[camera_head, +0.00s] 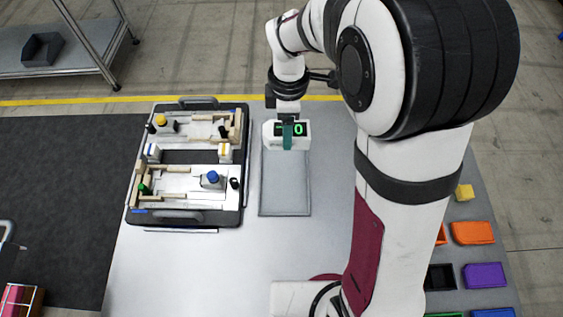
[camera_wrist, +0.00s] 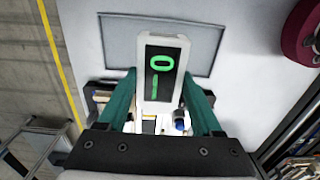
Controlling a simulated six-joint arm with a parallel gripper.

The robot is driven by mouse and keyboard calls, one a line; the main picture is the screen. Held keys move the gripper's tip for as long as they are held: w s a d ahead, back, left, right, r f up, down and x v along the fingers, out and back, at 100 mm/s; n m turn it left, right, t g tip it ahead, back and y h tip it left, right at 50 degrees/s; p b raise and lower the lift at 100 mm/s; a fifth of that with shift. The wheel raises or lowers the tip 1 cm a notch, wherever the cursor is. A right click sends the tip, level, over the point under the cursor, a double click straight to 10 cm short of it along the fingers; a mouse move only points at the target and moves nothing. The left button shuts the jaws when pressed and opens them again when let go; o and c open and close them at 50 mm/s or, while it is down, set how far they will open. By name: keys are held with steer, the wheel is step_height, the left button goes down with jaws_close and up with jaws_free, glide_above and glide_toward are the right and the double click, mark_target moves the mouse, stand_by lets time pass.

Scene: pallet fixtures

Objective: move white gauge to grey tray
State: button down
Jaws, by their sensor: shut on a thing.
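The white gauge (camera_head: 303,138) has a dark display with green digits. In the wrist view the gauge (camera_wrist: 150,90) sits between the two teal fingers of my gripper (camera_wrist: 160,95), which is shut on it. In the head view my gripper (camera_head: 288,132) points down at the far end of the grey tray (camera_head: 285,185). The gauge overlaps the tray's far edge in the picture; whether it touches the tray cannot be told. The tray is flat, rectangular and looks empty. It also shows behind the gauge in the wrist view (camera_wrist: 118,40).
Coloured bins, including an orange one (camera_head: 473,233) and a purple one (camera_head: 484,275), stand at the right beyond my arm. The front of the table (camera_head: 200,270) is clear.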

steer(key=s+d+f, duration=0.1)
steer(key=s+d, duration=0.2)
steer(key=d, duration=0.7)
glide_above(285, 166)
steer(key=f, duration=0.7)
steer(key=shift+d, duration=0.3)
steer(key=shift+a+f, duration=0.15)
steer(key=shift+f, duration=0.95)
steer(key=shift+a+f, duration=0.15)
steer(key=shift+f, duration=0.9)
steer(key=shift+c, duration=0.2)
jaws_free()
steer(key=shift+f, duration=0.1)
